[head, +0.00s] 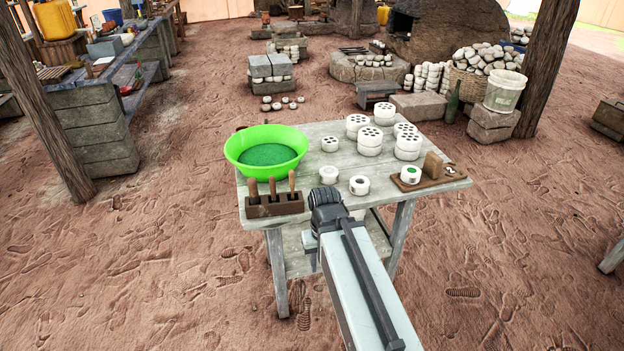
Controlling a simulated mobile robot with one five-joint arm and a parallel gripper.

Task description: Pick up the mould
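Several white round clay pieces that look like moulds stand on the pale wooden table (312,200); I cannot tell which one the task means. A small one with a dark hole (359,185) stands near the front edge. A white one with a green centre (411,174) sits on a brown wooden board (440,180) at the right. My arm reaches up from the bottom to the table's front edge. The gripper's fingers are not clear, and I see nothing held.
A green basin (239,160) and a block of wooden-handled tools (274,205) fill the table's left side. White pieces with several holes are stacked (370,141) at the back right, with a smaller piece (330,144) nearby. Wooden posts flank the area; bare mud ground surrounds the table.

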